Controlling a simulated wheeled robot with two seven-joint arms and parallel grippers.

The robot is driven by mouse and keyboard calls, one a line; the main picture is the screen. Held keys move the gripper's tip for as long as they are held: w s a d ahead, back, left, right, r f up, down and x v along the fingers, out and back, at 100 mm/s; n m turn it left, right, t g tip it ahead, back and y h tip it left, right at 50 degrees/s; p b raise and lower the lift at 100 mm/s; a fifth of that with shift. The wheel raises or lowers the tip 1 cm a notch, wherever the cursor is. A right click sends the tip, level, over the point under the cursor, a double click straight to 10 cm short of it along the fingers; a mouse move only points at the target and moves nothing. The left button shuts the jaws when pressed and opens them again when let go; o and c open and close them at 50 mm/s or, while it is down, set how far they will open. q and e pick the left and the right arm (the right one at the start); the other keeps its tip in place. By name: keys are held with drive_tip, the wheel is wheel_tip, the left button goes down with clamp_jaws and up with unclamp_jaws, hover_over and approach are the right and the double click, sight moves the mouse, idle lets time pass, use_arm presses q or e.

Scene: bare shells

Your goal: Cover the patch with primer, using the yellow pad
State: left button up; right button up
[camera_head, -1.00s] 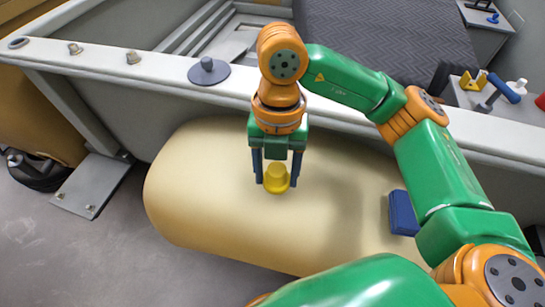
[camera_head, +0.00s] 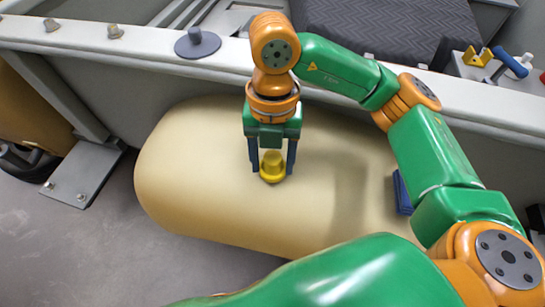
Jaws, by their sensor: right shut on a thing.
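The yellow pad (camera_head: 272,169) is a small round pad with a raised knob. My right gripper (camera_head: 272,160) is shut on the knob, with its blue fingers on either side and pointing down. The pad is at the tan rounded shell (camera_head: 210,190), over the middle of its top; I cannot tell whether it touches the surface. No patch or primer can be made out on the tan surface. My left gripper is not in view.
A blue block (camera_head: 402,193) is at the shell's right, partly behind my arm. A grey rail (camera_head: 150,55) runs behind the shell, with a grey knobbed disc (camera_head: 197,43) on it. A yellow holder (camera_head: 477,57) and a blue-handled tool (camera_head: 511,62) lie at upper right.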

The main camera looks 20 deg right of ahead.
sight(284, 142)
drive_tip(key=shift+f+b, duration=0.95)
drive_tip(key=shift+f, duration=0.15)
drive_tip(key=shift+w+d+r, duration=0.15)
drive_tip(key=shift+w+d, duration=0.55)
drive_tip(key=shift+w, duration=0.35)
drive_tip(key=shift+w+d, duration=0.6)
drive_tip(key=shift+w, duration=0.25)
drive_tip(key=shift+w+d, duration=0.55)
drive_tip(key=shift+w, duration=0.25)
drive_tip(key=shift+w+d, duration=0.75)
drive_tip(key=shift+w, duration=0.35)
drive_tip(key=shift+p, duration=0.3)
